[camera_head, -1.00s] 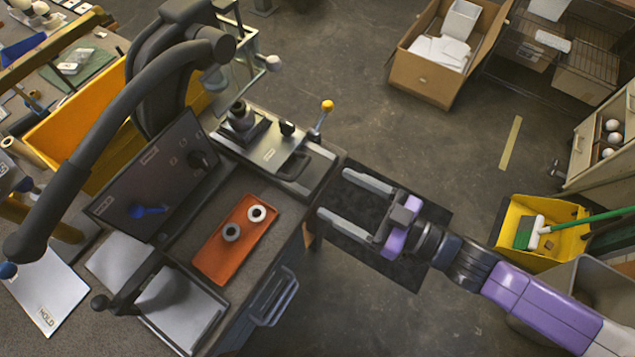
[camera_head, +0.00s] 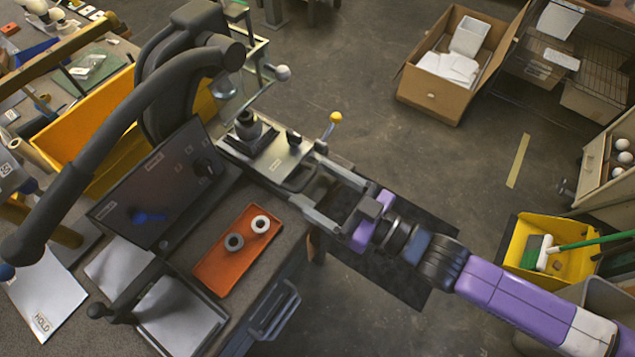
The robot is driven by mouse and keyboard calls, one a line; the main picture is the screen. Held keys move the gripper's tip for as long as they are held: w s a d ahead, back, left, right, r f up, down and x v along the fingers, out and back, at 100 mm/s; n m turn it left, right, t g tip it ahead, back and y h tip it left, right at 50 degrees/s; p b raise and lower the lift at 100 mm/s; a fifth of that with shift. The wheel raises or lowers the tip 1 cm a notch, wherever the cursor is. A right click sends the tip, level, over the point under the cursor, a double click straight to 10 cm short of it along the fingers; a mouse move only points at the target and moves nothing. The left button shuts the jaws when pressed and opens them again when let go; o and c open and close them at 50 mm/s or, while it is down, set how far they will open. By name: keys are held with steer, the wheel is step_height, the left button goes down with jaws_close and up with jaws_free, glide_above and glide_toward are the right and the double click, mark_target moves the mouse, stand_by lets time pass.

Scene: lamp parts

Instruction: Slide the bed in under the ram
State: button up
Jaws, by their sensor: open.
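The bed (camera_head: 268,158) is a flat metal plate on the bench, with a dark handle loop at its near right end. A dark round part (camera_head: 248,125) stands on its left side and a small dark knob (camera_head: 293,138) on its right. The dark arched press frame (camera_head: 170,95) rises to the left of the bed; I cannot make out the ram clearly. My gripper (camera_head: 306,182) is open, its two long grey fingers lying either side of the handle end of the bed. Whether they touch it I cannot tell.
An orange tray (camera_head: 215,262) with two rings lies in front of the bed. A yellow-knobbed lever (camera_head: 334,118) stands just behind my fingers. A dark panel (camera_head: 150,190) stands left.

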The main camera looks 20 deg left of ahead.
mark_target(309, 183)
steer(key=shift+a, duration=0.1)
jaws_close()
steer(key=x, duration=0.4)
steer(key=shift+s, duration=0.1)
steer(key=shift+c, duration=0.8)
jaws_free()
steer(key=shift+r, duration=0.1)
steer(key=shift+o, duration=0.8)
steer(key=shift+a, duration=0.15)
steer(key=shift+d, duration=0.3)
steer(key=b+v, duration=0.1)
steer(key=v, duration=0.6)
steer(key=shift+s+d, duration=0.1)
